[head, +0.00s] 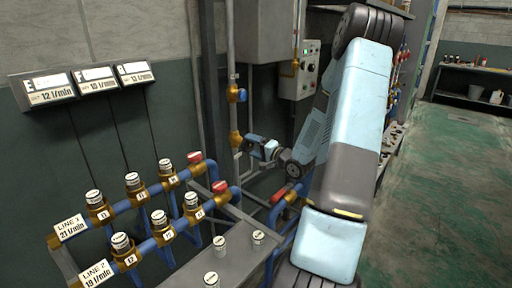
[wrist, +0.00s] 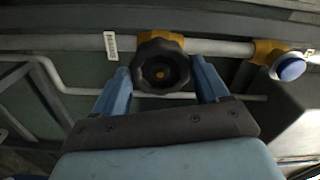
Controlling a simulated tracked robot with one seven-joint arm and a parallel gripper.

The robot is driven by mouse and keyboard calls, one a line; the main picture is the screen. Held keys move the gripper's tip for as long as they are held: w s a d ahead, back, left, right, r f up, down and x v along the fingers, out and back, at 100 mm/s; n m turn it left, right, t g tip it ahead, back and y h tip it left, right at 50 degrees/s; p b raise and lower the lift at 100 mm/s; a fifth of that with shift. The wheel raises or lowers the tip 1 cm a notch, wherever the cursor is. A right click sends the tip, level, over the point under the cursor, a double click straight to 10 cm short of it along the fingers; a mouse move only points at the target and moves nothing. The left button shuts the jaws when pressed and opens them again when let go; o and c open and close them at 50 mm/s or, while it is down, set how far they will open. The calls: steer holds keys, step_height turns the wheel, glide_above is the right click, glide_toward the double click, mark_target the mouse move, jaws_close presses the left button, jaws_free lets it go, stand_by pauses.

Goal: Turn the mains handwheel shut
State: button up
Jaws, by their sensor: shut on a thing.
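In the head view my gripper (head: 256,147) reaches to the brass valve body (head: 235,139) on the vertical pipe. The wheel itself is mostly hidden there by the fingers.
A blue-capped valve (head: 241,95) sits higher on the same pipe; it also shows in the wrist view (wrist: 291,68). A control box (head: 302,70) is behind my arm. The green floor (head: 450,190) is clear at right.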

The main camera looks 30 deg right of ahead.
steer(key=m, duration=0.3)
steer(key=shift+d+m, duration=0.2)
steer(key=shift+m, duration=0.1)
steer(key=o, duration=0.8)
steer(key=shift+o, duration=1.3)
steer(key=shift+a, duration=0.1)
steer(key=shift+s, duration=0.1)
steer(key=v, duration=0.6)
steer(key=shift+s, duration=0.4)
